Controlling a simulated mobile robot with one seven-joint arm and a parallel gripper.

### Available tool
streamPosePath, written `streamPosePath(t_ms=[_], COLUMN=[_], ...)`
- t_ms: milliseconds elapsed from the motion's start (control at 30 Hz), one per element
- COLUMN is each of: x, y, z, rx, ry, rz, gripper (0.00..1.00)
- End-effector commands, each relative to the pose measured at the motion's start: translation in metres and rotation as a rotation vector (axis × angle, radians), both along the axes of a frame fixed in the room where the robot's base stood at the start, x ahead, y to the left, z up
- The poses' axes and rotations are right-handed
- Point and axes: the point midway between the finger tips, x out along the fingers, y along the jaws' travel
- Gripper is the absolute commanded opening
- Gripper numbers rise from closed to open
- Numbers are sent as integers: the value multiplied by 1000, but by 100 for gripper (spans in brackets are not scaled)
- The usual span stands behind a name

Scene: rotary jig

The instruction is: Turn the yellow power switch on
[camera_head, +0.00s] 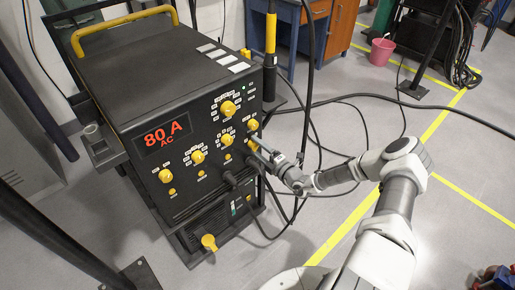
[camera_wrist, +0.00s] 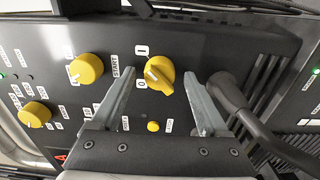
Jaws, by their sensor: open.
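The yellow power switch (camera_wrist: 160,77) is a round-backed knob on the black panel, with 0 and I labels to its left in the wrist view. A pale mark on it faces the label side; I cannot tell which label it points at. My gripper (camera_wrist: 159,84) is open, its grey fingers on either side of the switch with visible gaps and nothing held. In the head view my gripper (camera_head: 257,149) is at the right edge of the front panel of the black power unit (camera_head: 190,200), partly covering the knobs there.
Other yellow knobs (camera_wrist: 86,69) sit left of the switch. A small yellow button (camera_wrist: 153,127) is just below it. A thick black cable plug (camera_wrist: 226,92) stands close beside the right finger. Loose black cables (camera_head: 300,190) hang around my arm. Open floor lies to the right.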

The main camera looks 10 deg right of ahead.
Motion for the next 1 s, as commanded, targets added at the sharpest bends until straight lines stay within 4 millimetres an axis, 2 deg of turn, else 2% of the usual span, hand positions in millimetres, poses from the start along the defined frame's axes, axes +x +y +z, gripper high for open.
streamPosePath(t_ms=[167,267,733,1000], x=[-11,-27,-123,-149], y=[-8,-17,-72,-86], z=[1,2,1,0], rx=[-1,1,0,0], ry=[0,3,2,0], rz=[-2,-4,-2,0], gripper=[78,78,78,78])
